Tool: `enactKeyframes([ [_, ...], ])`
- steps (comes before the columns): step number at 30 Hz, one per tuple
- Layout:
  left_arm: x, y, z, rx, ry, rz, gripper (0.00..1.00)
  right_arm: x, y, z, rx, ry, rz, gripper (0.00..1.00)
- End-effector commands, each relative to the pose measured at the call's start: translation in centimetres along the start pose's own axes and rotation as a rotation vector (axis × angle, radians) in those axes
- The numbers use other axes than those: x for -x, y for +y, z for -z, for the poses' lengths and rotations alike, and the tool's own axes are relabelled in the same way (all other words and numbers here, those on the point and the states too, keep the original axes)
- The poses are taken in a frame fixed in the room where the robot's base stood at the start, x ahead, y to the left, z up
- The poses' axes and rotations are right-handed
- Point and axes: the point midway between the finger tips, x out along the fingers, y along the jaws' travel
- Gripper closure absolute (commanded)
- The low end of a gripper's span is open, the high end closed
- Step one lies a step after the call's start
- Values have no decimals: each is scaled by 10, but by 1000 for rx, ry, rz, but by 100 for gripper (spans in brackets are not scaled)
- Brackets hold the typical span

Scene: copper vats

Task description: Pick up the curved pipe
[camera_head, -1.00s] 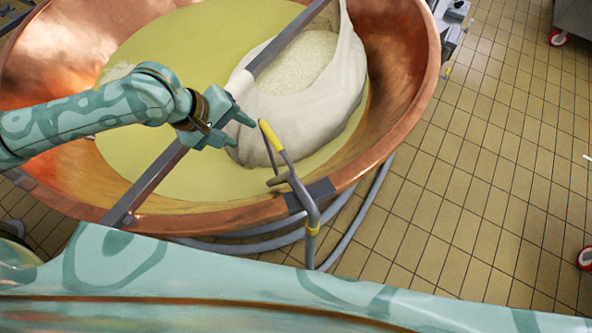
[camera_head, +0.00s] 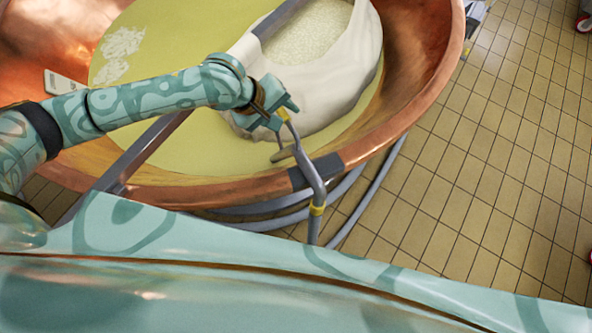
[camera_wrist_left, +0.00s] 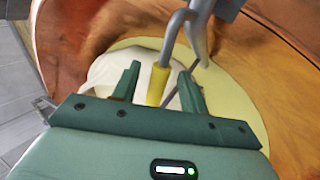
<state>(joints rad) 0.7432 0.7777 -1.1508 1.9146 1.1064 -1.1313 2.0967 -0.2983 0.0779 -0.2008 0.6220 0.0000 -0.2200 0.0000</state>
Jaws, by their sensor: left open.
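The curved pipe (camera_head: 312,180) is a grey bent tube with yellow sections, hooked over the front rim of the copper vat (camera_head: 232,190). Its upper end rises inside the rim above the vat's contents. My left gripper (camera_head: 285,114) is open at that upper end. In the left wrist view, the pipe's yellow end (camera_wrist_left: 157,87) sits between the two spread green fingers, with a gap visible on either side. In the head view the gripper partly hides this end. My right gripper is not in view.
The vat holds yellow liquid (camera_head: 150,60) and a white cloth (camera_head: 355,70) full of pale curd. A metal bar (camera_head: 150,145) crosses the vat under my left arm. Grey hoses (camera_head: 370,205) run on the floor below the rim.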

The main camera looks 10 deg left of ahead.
Motion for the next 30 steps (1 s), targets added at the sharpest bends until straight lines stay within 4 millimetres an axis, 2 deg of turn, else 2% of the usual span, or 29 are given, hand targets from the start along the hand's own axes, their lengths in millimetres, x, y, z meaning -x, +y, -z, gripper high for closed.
enactKeyframes([
  [1, -12, -2, 0, 1, -2, 0, 57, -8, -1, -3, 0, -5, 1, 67],
  [3, -17, -1, 0, 1, 0, 0, 57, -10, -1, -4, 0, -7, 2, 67],
  [9, -15, 0, 0, 0, 1, -1, 57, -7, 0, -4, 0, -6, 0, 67],
  [14, -15, 0, 0, 0, 1, -1, 100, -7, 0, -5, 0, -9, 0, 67],
  [24, -12, 4, 0, 1, 1, -6, 100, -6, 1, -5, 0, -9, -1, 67],
  [30, 15, 21, 0, 0, 2, -9, 100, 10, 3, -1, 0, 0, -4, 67],
])
